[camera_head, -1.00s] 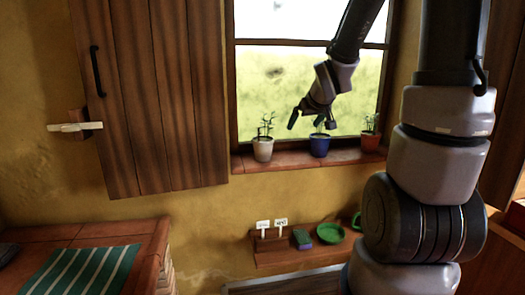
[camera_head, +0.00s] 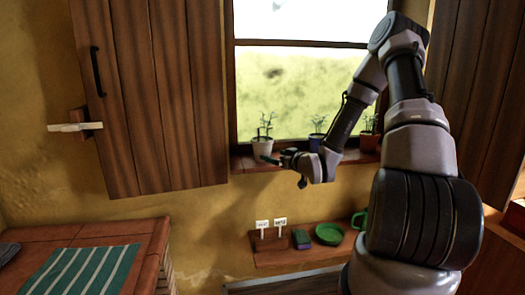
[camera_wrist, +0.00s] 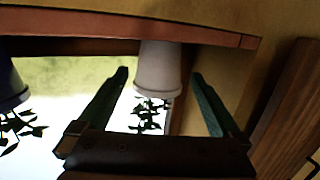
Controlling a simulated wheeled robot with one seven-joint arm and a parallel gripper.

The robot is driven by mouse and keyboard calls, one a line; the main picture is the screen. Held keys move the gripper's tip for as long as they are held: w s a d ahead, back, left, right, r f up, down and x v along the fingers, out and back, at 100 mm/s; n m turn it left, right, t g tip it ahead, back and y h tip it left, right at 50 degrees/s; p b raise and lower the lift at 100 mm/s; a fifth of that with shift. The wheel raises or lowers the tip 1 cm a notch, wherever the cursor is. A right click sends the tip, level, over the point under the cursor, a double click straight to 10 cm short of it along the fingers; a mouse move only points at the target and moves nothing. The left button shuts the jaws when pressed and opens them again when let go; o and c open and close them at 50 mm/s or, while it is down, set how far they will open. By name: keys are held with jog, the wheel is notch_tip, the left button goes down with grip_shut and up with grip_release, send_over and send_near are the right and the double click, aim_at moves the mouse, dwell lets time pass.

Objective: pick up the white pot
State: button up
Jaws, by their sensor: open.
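The white pot (camera_head: 262,146) with a green plant stands upright on the window sill (camera_head: 243,161), at its left end. In the wrist view, which is upside down, the white pot (camera_wrist: 158,68) appears between the two fingers, with its plant pointing down in the picture. My gripper (camera_head: 267,159) is just in front of the pot, low near the sill edge. In the wrist view my gripper (camera_wrist: 160,76) is open, one finger on each side of the pot with gaps. I cannot tell how far the fingertips reach around it.
A wooden shutter (camera_head: 165,95) is left. Below, a small shelf (camera_head: 270,256) holds white tags and a green dish (camera_head: 329,234).

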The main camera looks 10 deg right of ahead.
aim_at(262, 152)
jog(key=x, duration=0.9)
grip_shut()
